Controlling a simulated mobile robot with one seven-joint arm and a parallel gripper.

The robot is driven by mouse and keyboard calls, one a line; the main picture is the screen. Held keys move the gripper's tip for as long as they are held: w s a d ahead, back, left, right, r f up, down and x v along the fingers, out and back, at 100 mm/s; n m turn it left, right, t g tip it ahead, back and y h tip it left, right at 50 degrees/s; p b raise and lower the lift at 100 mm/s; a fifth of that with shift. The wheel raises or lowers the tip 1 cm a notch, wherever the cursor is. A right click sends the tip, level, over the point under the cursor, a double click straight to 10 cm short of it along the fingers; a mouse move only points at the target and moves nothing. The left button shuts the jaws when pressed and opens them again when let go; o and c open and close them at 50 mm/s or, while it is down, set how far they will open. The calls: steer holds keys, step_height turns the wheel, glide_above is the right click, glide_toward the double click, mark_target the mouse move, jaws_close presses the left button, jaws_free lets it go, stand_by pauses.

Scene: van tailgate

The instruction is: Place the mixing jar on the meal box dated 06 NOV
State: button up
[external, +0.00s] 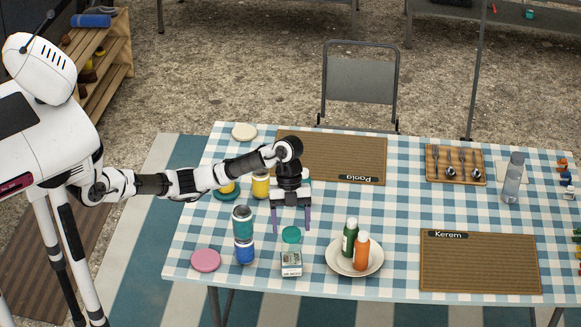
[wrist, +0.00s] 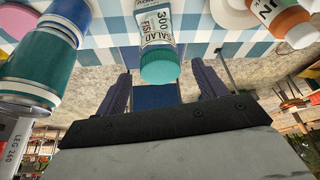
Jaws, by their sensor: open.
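The date 06 NOV is not readable on anything, so I cannot identify that meal box. A teal container (external: 242,221) stands on a blue one (external: 244,251) left of the gripper.
A plate (external: 337,262) with a green bottle (external: 350,238) and an orange bottle (external: 361,250) stands right of the gripper. A yellow container (external: 261,186) stands behind it. Placemats "Paola" (external: 300,150) and "Kerem" (external: 480,275) and a pink disc (external: 206,260) lie flat.

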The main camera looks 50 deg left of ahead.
steer(key=v, duration=0.6)
steer(key=shift+r, duration=0.2)
